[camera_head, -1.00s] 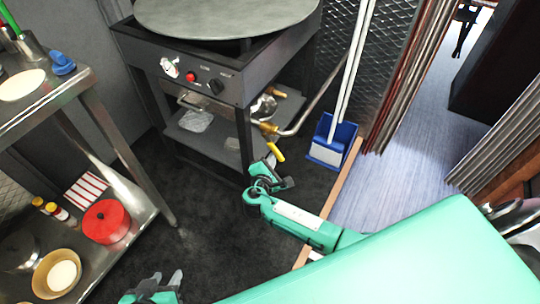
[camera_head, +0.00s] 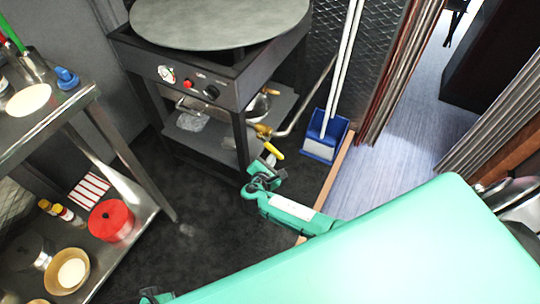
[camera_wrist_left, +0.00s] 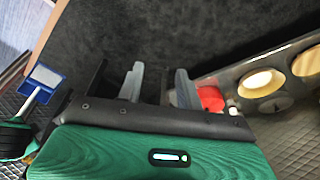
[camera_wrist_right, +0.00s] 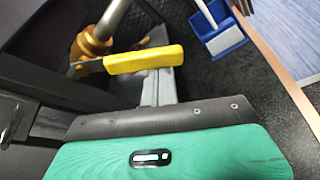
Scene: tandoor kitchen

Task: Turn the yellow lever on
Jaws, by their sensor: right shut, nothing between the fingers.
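The yellow lever (camera_head: 276,152) is on a brass valve (camera_head: 262,130) on the pipe at the right side of the stove. In the right wrist view the lever (camera_wrist_right: 145,60) points right from the brass fitting (camera_wrist_right: 92,45), lying across the view of my fingers. My right gripper (camera_head: 268,163) is just below the lever in the head view. Its fingers (camera_wrist_right: 160,85) are shut with nothing between them; I cannot tell whether they touch the lever. My left gripper (camera_wrist_left: 158,85) is open and empty over the dark floor; only a bit shows at the head view's bottom edge.
The stove (camera_head: 215,75) has a round griddle (camera_head: 220,20) and front knobs. A blue dustpan (camera_head: 326,138) stands right of the valve. A steel shelf (camera_head: 135,215) at left holds a red pot (camera_head: 111,221) and bowls. The dark floor (camera_head: 190,250) between is clear.

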